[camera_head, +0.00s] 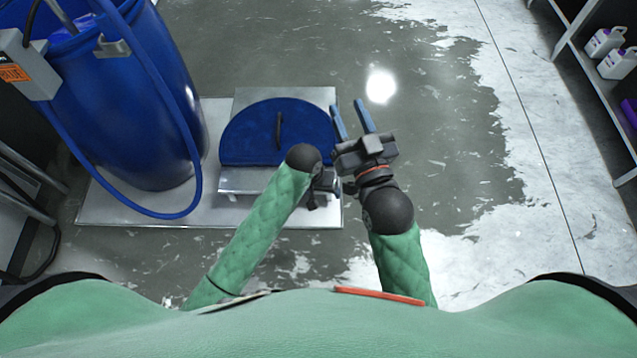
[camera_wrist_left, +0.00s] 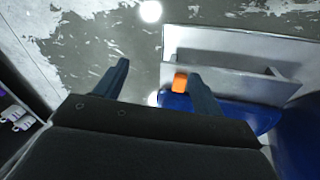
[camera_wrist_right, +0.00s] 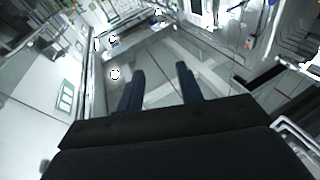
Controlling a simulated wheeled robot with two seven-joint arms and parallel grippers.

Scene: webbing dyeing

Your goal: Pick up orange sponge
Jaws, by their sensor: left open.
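A small orange block, likely the orange sponge (camera_wrist_left: 180,82), shows in the left wrist view beside the inner side of my left gripper's right-hand finger. I cannot tell whether they touch. The sponge does not show in the head view. My left gripper (camera_wrist_left: 157,70) is open, with a wide gap between its fingers. In the head view the left gripper (camera_head: 322,188) is mostly hidden by its own wrist, near the right edge of the metal platform. My right gripper (camera_head: 351,115) is open and empty, above it in the picture, with its fingers pointing up the picture.
A large blue barrel (camera_head: 125,105) with a blue hose stands at the left. Shelves with white bottles (camera_head: 604,42) stand at the far right. The floor (camera_head: 460,130) between is clear.

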